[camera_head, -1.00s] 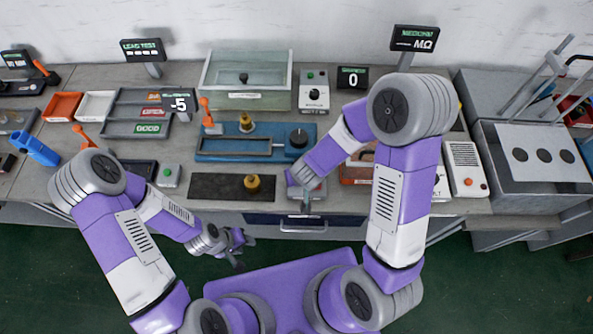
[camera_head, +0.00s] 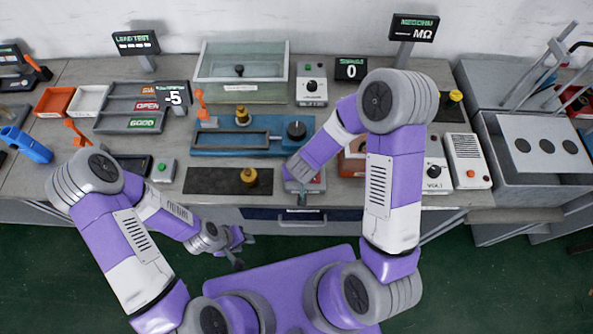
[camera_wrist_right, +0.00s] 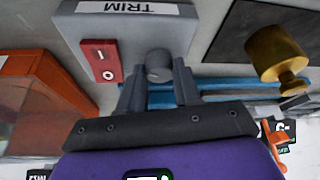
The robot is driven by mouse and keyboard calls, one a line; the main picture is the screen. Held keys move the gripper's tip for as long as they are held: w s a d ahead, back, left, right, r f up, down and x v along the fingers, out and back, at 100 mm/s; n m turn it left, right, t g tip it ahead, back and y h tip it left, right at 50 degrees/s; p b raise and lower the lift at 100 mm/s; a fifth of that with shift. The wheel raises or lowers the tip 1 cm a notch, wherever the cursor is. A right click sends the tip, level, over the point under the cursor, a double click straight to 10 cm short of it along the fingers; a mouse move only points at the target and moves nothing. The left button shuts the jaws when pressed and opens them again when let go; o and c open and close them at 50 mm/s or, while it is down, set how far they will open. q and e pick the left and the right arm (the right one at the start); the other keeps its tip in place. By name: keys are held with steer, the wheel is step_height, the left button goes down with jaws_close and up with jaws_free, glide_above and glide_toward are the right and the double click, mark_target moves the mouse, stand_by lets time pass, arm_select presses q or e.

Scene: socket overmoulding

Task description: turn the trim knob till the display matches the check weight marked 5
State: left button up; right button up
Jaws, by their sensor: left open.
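The trim box (camera_wrist_right: 140,30) fills the upper part of the right wrist view, with a TRIM label and a red rocker switch (camera_wrist_right: 103,60). Its grey trim knob (camera_wrist_right: 159,66) stands between the fingers of my right gripper (camera_wrist_right: 158,76). The fingers are apart, one on each side of the knob, with a narrow gap seeming to show. In the head view one display (camera_head: 175,95) reads -5 and another (camera_head: 351,70) reads 0. A brass weight (camera_head: 249,177) stands on a dark mat; its marking is unreadable. My left gripper (camera_head: 236,250) is open and empty before the bench.
A blue fixture (camera_head: 210,141) with a black knob and a brass piece lies behind the mat (camera_head: 210,181). An orange-brown tray (camera_wrist_right: 35,95) sits beside the trim box. Sorting bins (camera_head: 130,124) stand at the left. The floor in front of the bench is clear.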

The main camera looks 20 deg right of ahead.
steer(key=c, duration=0.3)
steer(key=shift+a+r+m+h+p, duration=0.1)
steer(key=shift+m+h+p, duration=0.4)
steer(key=shift+m+p, duration=0.55)
steer(key=m+h+p, duration=0.1)
steer(key=m+p, duration=0.2)
steer(key=m+g+h+p, duration=0.1)
steer(key=m+p, duration=0.3)
steer(key=shift+a+g+p, duration=0.15)
steer(key=shift+g+p, duration=0.15)
steer(key=shift+m+g+h+p, duration=0.4)
steer(key=shift+m+p, duration=1.05)
